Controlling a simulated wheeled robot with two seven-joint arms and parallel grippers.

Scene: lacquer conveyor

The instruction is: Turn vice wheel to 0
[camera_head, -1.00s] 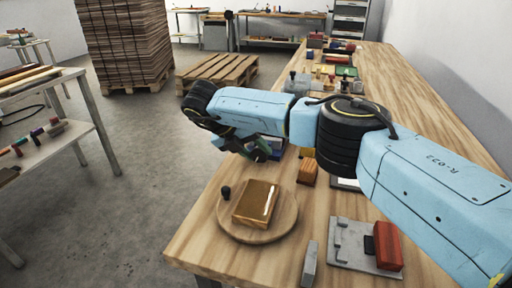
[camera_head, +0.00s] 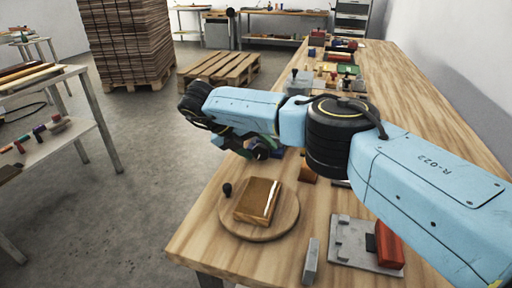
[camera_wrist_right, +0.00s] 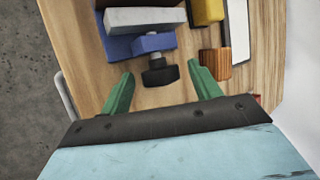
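The vice wheel, a black lobed knob (camera_wrist_right: 160,72), sits on the near end of the blue vice (camera_wrist_right: 152,43) in the right wrist view. A grey block (camera_wrist_right: 145,19) shows at the top of the vice. My right gripper (camera_wrist_right: 162,86) is open, with its green fingers apart on either side of the knob, slightly short of it. No clear contact shows. In the head view my right arm reaches left over the bench and largely hides the vice. I cannot read any mark or number on the wheel. My left gripper is not in view.
An orange ribbed block (camera_wrist_right: 215,63) and a yellow block (camera_wrist_right: 207,11) stand right of the vice. A round wooden board (camera_head: 236,225) with a golden-brown block (camera_head: 257,201) lies nearer on the bench. A grey plate (camera_head: 350,248) with a red-handled part is at front right.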

